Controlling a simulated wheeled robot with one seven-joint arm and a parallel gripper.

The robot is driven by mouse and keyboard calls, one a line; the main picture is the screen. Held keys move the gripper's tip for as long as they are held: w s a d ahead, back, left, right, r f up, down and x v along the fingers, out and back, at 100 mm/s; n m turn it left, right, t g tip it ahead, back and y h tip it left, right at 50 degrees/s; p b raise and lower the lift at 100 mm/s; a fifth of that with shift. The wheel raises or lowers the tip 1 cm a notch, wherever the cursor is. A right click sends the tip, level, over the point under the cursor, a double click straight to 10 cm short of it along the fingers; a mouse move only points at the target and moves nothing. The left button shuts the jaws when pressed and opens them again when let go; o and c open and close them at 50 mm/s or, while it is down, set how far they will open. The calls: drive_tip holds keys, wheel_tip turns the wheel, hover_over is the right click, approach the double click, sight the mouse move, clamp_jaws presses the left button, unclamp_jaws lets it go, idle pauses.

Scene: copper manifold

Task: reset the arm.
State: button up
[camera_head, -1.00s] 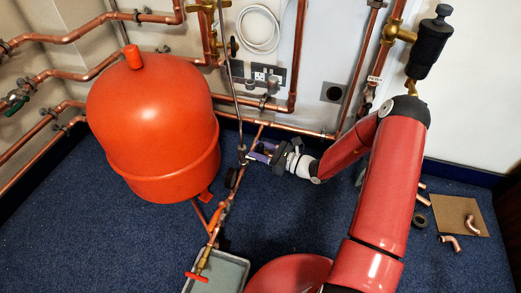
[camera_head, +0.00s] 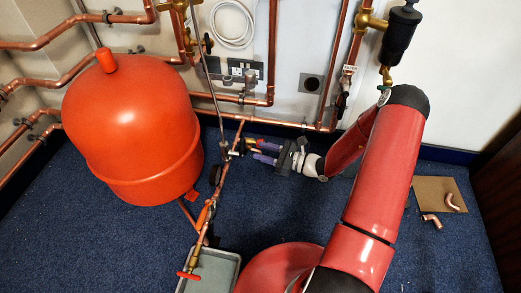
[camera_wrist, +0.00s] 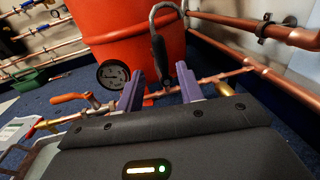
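My gripper (camera_head: 256,149) has two purple fingers set apart with a gap between them, and it holds nothing that I can see. In the head view it is just right of the thin copper pipe (camera_head: 229,172) with the valves, low over the blue floor. Small brass fittings (camera_head: 248,143) show close to the fingertips, and I cannot tell whether they touch. In the wrist view both fingers of my gripper (camera_wrist: 160,88) point toward the red tank (camera_wrist: 122,30). A round gauge (camera_wrist: 113,74) is left of the left finger, and a dark hanging part (camera_wrist: 159,58) shows beyond the gap.
The red tank (camera_head: 133,125) stands left of my arm. Copper pipes (camera_head: 285,123) run along the wall behind. A grey tray (camera_head: 215,270) lies under the pipe's front end. A cardboard sheet (camera_head: 437,190) with copper elbows lies at the right. Blue floor is open between.

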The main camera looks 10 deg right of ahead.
idle(0.3)
drive_tip(key=s+a+r+n+g+h+p, duration=0.25)
drive_tip(key=s+r+n+g, duration=0.3)
drive_tip(key=r+n, duration=0.35)
drive_tip(key=s+a+r+n+g+h+p, duration=0.2)
drive_tip(key=s+r+n+g+h+p, duration=0.15)
drive_tip(key=s+r+n, duration=0.55)
drive_tip(key=s+d+r+n+t+h+p, duration=0.2)
drive_tip(key=s+r, duration=0.4)
drive_tip(key=r, duration=0.4)
drive_tip(key=s+d+r+n+t+h+p, duration=0.2)
drive_tip(key=r+h, duration=0.5)
drive_tip(key=r, duration=0.4)
drive_tip(key=s+d+n+t, duration=0.1)
drive_tip(key=s+d+n, duration=0.1)
drive_tip(key=s+d, duration=0.1)
drive_tip(key=shift+s+d+r, duration=0.2)
drive_tip(key=shift+s, duration=0.15)
